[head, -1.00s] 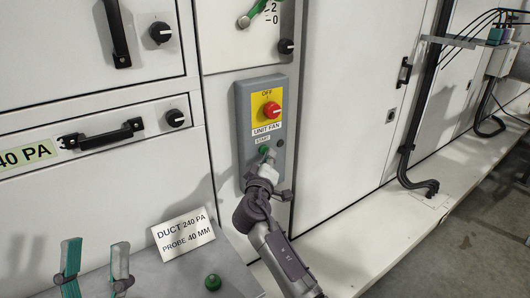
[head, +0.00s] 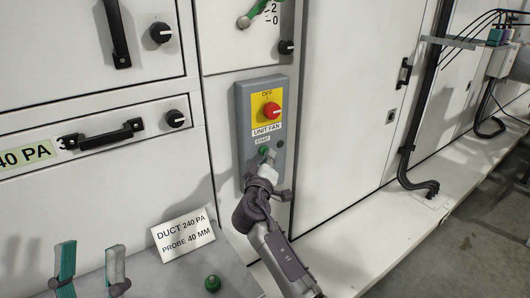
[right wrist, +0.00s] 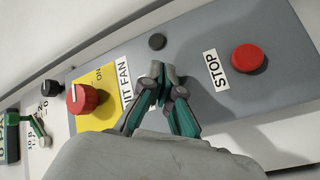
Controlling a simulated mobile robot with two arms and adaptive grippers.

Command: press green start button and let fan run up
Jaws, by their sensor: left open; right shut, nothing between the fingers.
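The grey control box (head: 246,110) is on the white cabinet front, with a red rotary switch (head: 271,110) on a yellow plate above a UNIT FAN label. My right gripper (head: 267,155) is shut and empty, its tips at the box just below the START label (head: 262,141). A green patch shows at the tips; I cannot tell button from finger. In the right wrist view the closed fingers (right wrist: 161,80) cover the start button's place, so contact or pressing cannot be told. The red stop button (right wrist: 248,57) is beside them. My left gripper (head: 89,250) is open and empty at lower left.
A card reading DUCT 240 PA, PROBE 40 MM (head: 183,234) stands on the grey surface at lower left, near a green knob (head: 213,283). A dark round fitting (right wrist: 157,41) is beside my right fingers. Black cables (head: 420,120) run along the cabinet at right.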

